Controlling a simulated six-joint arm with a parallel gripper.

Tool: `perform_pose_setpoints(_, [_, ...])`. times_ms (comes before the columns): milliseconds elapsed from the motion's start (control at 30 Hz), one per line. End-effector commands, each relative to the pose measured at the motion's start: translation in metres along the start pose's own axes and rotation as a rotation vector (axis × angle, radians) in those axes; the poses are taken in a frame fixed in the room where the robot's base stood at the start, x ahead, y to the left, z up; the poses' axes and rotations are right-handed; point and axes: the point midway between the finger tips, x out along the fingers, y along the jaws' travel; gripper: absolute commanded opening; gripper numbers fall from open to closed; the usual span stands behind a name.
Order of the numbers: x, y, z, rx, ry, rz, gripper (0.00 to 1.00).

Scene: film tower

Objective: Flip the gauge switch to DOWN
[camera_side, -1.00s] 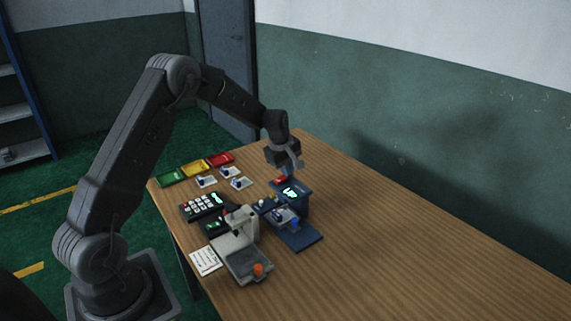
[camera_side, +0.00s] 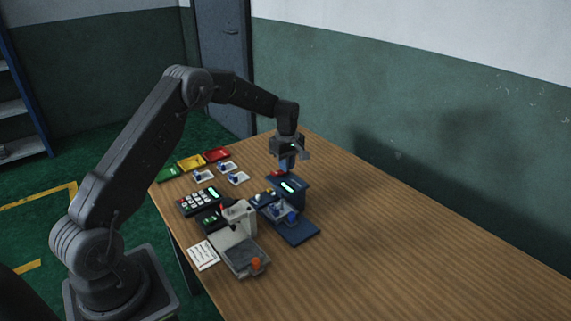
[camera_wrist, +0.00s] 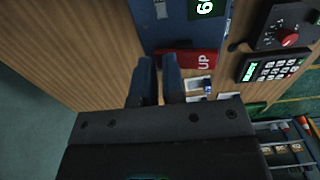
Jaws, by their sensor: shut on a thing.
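The blue gauge (camera_side: 287,200) stands on the table with a lit green display, which also shows in the wrist view (camera_wrist: 205,7). In the side view the switch (camera_side: 276,173) is a small red patch at the gauge's far end. My gripper (camera_wrist: 158,66) has its blue fingers close together at the left end of the switch, shut on it. The fingertips partly hide that end. In the side view my gripper (camera_side: 288,163) points down there.
A grey stand (camera_side: 240,250) with an orange knob is in front of the gauge. A keypad (camera_side: 199,200) and green, yellow and red trays (camera_side: 190,162) lie to the left. A white card (camera_side: 204,255) is near the table's edge. The table's right side is clear.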

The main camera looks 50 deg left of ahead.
Motion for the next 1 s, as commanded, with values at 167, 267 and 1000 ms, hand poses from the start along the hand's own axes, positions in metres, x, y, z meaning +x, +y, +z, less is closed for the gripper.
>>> perform_pose_setpoints(167, [0.013, -0.004, 0.0, 0.003, -0.002, -0.015, 0.0])
perform_pose_setpoints(267, [0.013, -0.005, 0.0, 0.003, -0.001, -0.015, 0.0])
perform_pose_setpoints(1000, [-0.029, -0.006, -0.001, 0.002, 0.003, 0.005, 0.0])
